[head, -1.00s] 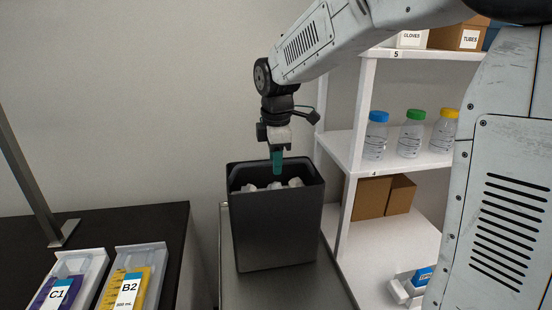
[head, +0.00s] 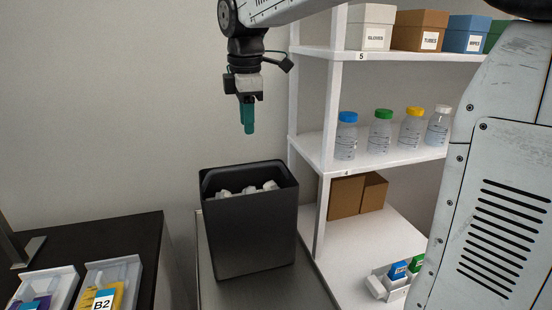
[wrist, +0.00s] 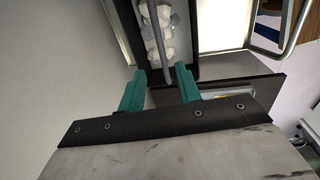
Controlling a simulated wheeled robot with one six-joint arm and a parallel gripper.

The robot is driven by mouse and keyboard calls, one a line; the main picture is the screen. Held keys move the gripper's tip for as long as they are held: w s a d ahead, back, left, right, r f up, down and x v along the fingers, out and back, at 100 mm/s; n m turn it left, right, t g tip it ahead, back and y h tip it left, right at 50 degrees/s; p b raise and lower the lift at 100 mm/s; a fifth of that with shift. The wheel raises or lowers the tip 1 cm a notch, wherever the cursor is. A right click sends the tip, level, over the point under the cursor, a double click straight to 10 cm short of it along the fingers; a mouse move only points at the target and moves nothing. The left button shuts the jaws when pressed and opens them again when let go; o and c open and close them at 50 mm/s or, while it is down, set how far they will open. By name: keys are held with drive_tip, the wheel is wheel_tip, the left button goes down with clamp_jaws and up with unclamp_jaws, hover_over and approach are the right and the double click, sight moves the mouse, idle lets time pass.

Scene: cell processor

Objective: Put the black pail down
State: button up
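The black pail (head: 252,235) stands upright on a grey metal surface (head: 215,290) in the head view, with white crumpled pieces inside. In the wrist view the pail (wrist: 187,45) shows beyond my fingertips, and a thin grey bar, perhaps its handle, crosses its opening. My gripper (head: 248,132) hangs above the pail, fingers pointing down, clear of its rim. In the wrist view my green fingers (wrist: 160,78) are spread apart with nothing between them.
A white shelf unit (head: 320,150) stands close on the right, holding bottles (head: 381,130), labelled boxes (head: 420,31) and brown boxes (head: 345,197). A black table (head: 110,235) with labelled trays (head: 118,275) is on the left. The air around my gripper is free.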

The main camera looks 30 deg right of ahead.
drive_tip(key=s+d+f+m, duration=0.1)
drive_tip(key=s+f+m, duration=0.2)
drive_tip(key=s, duration=0.7)
drive_tip(key=s+f+m, duration=0.4)
drive_tip(key=s+m, duration=0.3)
drive_tip(key=s, duration=0.2)
drive_tip(key=s+d+f+m, duration=0.1)
drive_tip(key=s+f+m, duration=0.3)
drive_tip(key=s, duration=0.6)
drive_tip(key=shift+s+d+f+m, duration=0.25)
drive_tip(key=shift+s+d+m, duration=0.1)
drive_tip(key=shift+m, duration=0.55)
